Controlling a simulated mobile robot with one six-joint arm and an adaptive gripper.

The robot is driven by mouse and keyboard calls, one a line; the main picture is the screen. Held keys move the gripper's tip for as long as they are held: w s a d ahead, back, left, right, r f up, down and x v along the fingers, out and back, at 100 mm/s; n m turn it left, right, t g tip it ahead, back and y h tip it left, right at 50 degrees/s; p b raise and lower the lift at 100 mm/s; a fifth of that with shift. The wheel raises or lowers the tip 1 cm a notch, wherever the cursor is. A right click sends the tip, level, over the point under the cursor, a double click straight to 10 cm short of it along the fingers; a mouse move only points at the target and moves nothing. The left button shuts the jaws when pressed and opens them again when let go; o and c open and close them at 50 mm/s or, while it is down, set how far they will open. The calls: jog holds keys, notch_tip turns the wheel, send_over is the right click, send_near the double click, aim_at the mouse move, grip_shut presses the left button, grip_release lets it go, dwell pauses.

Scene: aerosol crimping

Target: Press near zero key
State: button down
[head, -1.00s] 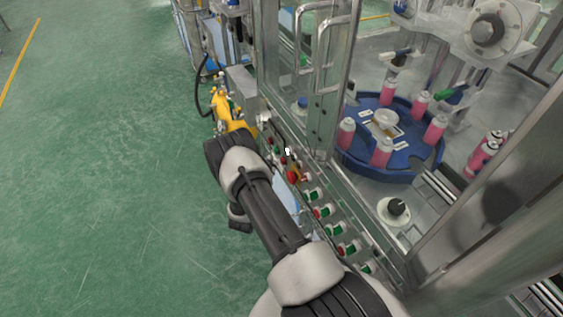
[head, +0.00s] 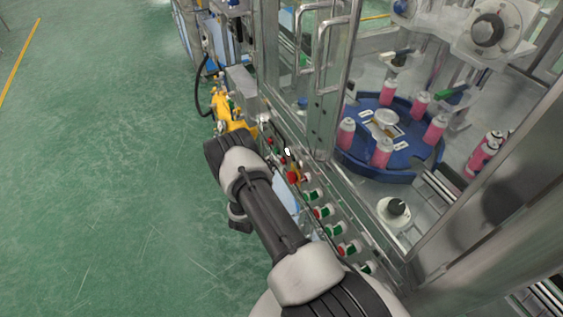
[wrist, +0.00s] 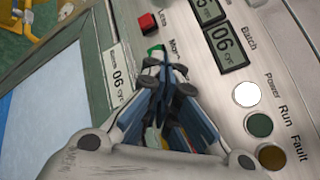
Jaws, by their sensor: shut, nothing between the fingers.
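My gripper (wrist: 172,82) is shut and empty in the wrist view. Its fingertips are over the control panel, right by a partly hidden green key (wrist: 156,49) next to the word "More". Whether they touch it, I cannot tell. A red key (wrist: 148,21) beside the word "Less" stands clear of the fingers. No key marked zero is readable. In the head view, the panel's row of red and green keys, such as a green key (head: 311,195) and a red key (head: 319,212), runs along the machine's front. My arm hides part of the panel and my gripper there.
The wrist view shows a display (wrist: 226,45) reading 06 near "Batch", and a white lamp (wrist: 247,94) labelled Power. The head view shows a blue turntable (head: 360,163) with pink cans behind a metal door frame, and open green floor (head: 110,180) at left.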

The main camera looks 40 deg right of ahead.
dwell(0.3)
jog(key=shift+s+d, duration=0.1)
jog(key=shift+d, duration=0.35)
jog(key=shift+s+d, duration=0.1)
jog(key=shift+d, duration=0.3)
dwell(0.5)
jog(key=shift+a+b, duration=0.1)
jog(key=shift+b, duration=0.2)
jog(key=shift+w+a, duration=0.2)
jog(key=shift+a, duration=0.55)
jog(key=shift+a, duration=0.1)
jog(key=a, duration=0.2)
jog(key=w+a+b, duration=0.1)
jog(key=a, duration=0.1)
jog(key=shift+w+a, duration=0.1)
jog(key=shift+a, duration=0.2)
dwell(0.4)
